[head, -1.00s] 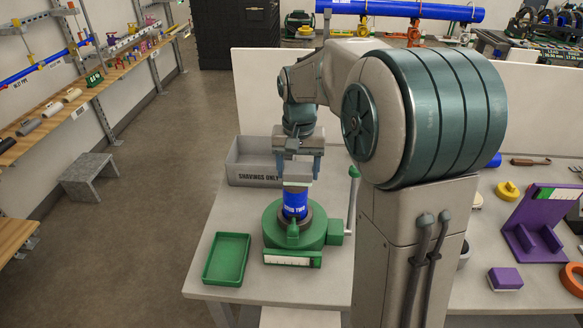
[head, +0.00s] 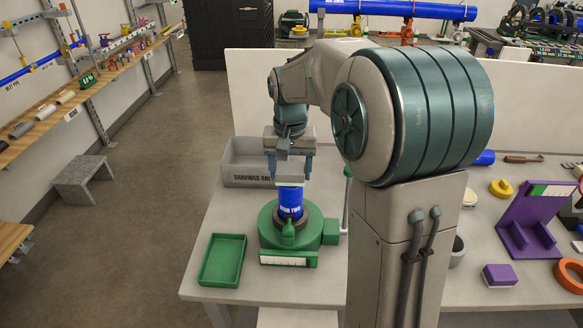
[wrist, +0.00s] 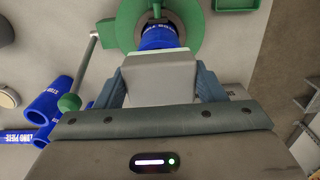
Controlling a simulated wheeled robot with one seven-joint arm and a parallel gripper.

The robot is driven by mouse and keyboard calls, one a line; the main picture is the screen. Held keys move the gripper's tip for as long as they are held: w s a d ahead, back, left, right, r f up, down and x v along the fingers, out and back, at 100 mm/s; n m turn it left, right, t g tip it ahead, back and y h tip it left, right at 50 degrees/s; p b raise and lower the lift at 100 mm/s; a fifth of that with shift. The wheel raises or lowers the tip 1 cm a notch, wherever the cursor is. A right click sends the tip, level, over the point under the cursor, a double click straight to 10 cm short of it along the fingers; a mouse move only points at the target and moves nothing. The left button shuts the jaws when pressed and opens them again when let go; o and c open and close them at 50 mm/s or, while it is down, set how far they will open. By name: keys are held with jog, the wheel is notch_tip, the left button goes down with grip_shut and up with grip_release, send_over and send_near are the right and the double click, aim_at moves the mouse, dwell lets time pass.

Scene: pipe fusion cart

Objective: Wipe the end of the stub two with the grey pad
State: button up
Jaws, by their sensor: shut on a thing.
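Stub two (head: 290,203) is a blue pipe piece with white lettering, standing upright in the green round clamp (head: 268,238). It also shows in the wrist view (wrist: 158,36), partly hidden behind the pad. My gripper (head: 289,172) is above the stub, pointing down. In the wrist view its fingers are shut on the pale grey pad (wrist: 160,78), one on each side. The pad is at or just above the stub's upper end; I cannot tell whether they touch.
A grey shavings bin (head: 240,181) stands behind the clamp. A green tray (head: 222,260) lies left of it. The crank with a green knob (wrist: 69,103) is beside the clamp. Other blue stubs (wrist: 45,104) lie nearby. A purple stand (head: 530,225) and a purple block (head: 499,275) are at right.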

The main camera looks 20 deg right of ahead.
jog(key=shift+r+p, duration=2.5)
jog(key=shift+r, duration=1)
jog(key=shift+f, duration=0.1)
jog(key=s+d, duration=0.2)
jog(key=d, duration=0.5)
jog(key=shift+s+d+b, duration=0.25)
jog(key=shift+d+b, duration=0.1)
